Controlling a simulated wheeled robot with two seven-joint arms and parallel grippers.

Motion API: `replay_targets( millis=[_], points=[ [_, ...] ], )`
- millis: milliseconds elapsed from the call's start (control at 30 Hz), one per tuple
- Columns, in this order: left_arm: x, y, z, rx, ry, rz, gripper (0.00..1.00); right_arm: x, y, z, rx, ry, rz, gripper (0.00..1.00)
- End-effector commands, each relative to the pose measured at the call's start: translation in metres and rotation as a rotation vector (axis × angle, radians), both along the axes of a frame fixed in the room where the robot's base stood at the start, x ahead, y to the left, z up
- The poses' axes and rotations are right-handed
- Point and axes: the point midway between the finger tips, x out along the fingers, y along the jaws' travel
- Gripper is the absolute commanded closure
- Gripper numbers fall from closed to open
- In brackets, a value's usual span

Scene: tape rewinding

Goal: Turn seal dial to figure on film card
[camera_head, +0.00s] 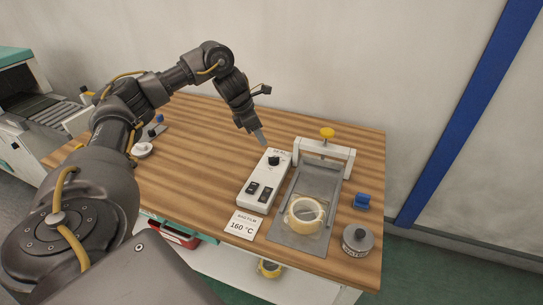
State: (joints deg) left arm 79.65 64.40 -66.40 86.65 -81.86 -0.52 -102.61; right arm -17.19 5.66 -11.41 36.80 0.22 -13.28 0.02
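The white control box (261,181) stands on the wooden table with a small black dial (273,160) near its far end and two black switches below it. The dial's pointer and scale are too small to read. The white film card (241,225) lies at the near end of the box and reads "160 °C" under a line like "BAG FILM". My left gripper (261,139) is above the table, just beyond and left of the dial, pointing down and apart from it. Its fingers show as one narrow grey shape, so their opening is unclear. My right gripper is out of view.
Right of the box stands a grey plate with a white frame, a yellow knob (327,132) and a tape roll (305,214). A blue piece (362,201) and a round grey canister (357,240) are at the right edge. Small knobbed items lie at the left. The table's middle is clear.

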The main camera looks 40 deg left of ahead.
Motion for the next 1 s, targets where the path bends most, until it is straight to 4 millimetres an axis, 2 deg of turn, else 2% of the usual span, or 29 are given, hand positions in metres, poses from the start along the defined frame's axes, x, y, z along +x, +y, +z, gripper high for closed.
replay_targets(
  millis=[500,700,1000],
  points=[
    [0.025,-0.017,-0.079,0.000,0.004,0.002,0.65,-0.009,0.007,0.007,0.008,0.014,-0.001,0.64],
    [0.030,-0.020,-0.093,0.000,0.002,0.003,0.65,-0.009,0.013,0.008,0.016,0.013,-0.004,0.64],
    [0.031,-0.020,-0.095,0.001,0.002,0.003,0.65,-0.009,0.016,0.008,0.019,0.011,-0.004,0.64]
  ],
)
